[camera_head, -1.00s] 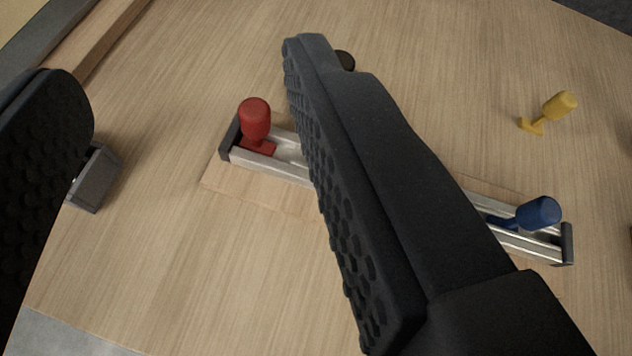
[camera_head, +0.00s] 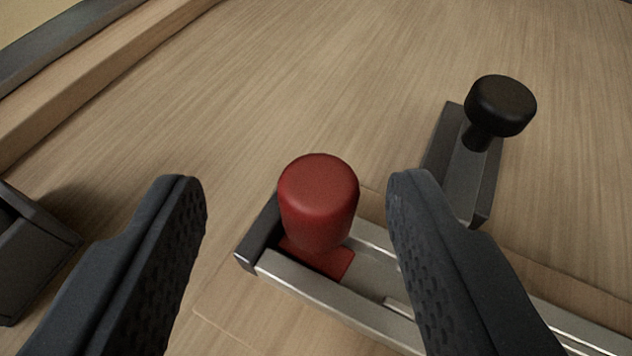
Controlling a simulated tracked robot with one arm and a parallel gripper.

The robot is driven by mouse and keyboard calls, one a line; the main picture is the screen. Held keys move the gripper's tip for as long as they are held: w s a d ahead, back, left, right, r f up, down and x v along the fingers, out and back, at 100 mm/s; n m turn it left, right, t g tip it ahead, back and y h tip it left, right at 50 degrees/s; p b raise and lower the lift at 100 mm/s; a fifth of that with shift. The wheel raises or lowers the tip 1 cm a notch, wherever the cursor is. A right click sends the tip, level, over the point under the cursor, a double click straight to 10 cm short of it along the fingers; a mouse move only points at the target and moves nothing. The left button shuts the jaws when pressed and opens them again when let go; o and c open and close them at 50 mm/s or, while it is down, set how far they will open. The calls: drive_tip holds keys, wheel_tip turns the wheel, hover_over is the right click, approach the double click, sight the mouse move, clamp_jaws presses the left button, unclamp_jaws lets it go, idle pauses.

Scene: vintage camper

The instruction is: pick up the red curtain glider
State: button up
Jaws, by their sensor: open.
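The red curtain glider (camera_head: 318,203) has a rounded red knob standing on a small red foot. Its foot sits in the left end of a silver metal rail (camera_head: 345,312), beside the rail's dark end cap (camera_head: 262,238). My gripper (camera_head: 296,190) is open, with one dark finger to the left of the red knob and the other to its right. I see a gap on both sides, and neither finger appears to touch the knob. The right finger hides part of the rail.
A black knob (camera_head: 499,105) on a grey metal block (camera_head: 462,165) stands behind and right of the glider. A dark grey block (camera_head: 30,255) lies at the left edge. A wooden ledge (camera_head: 95,75) runs along the upper left. The wooden surface (camera_head: 330,75) behind the glider is clear.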

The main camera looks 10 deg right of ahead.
sight(316, 161)
drive_tip(key=shift+d+f+b+x, duration=0.15)
drive_tip(key=shift+b+x, duration=0.3)
drive_tip(key=shift+x, duration=0.65)
drive_tip(key=shift+d+f+b+x, duration=0.15)
drive_tip(key=shift+b+x, duration=0.25)
drive_tip(key=shift+x, duration=0.75)
drive_tip(key=shift+w+f, duration=0.15)
drive_tip(key=shift+w, duration=0.15)
clamp_jaws()
